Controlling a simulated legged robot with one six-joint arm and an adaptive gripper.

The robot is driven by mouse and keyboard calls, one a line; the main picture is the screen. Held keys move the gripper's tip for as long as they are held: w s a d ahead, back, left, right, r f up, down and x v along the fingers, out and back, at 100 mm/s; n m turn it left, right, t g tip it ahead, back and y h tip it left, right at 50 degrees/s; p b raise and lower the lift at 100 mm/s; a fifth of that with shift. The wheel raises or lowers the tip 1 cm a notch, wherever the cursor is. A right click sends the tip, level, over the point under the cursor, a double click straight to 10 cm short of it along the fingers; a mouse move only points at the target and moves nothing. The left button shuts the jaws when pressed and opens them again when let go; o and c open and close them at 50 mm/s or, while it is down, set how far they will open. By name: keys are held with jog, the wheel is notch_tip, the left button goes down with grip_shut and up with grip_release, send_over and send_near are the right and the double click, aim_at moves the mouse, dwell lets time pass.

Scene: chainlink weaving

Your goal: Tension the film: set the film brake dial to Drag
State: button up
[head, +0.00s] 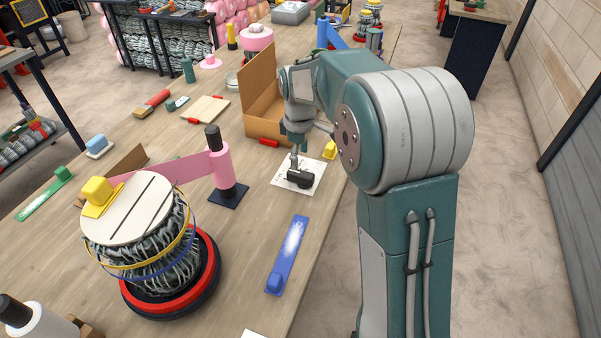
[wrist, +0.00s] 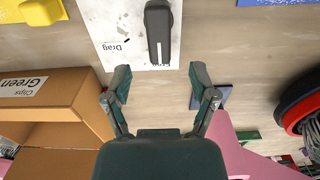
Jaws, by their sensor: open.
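The film brake dial is a black elongated knob (head: 299,179) on a white card (head: 313,167) at the table's right side. The word "Drag" is printed upside down, left of the knob's lower end. I cannot tell which setting the knob points to. My gripper (wrist: 160,82) is open and empty, its fingers spread wide. The knob lies beyond the fingertips, between their lines, and apart from them. In the head view my gripper (head: 295,163) hangs by the knob.
An open cardboard box (head: 262,100), labelled "Green Clips" in the wrist view (wrist: 40,88), stands close by. A pink arm on a post (head: 222,170) stands left of the card. A blue strip (head: 288,252) lies in front. A wrapped bundle (head: 150,250) sits on a red-rimmed turntable (head: 205,270).

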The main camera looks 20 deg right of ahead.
aim_at(300, 173)
notch_tip(300, 173, down, 7)
jog(key=shift+d+f, duration=0.1)
jog(key=shift+d, duration=0.05)
grip_shut()
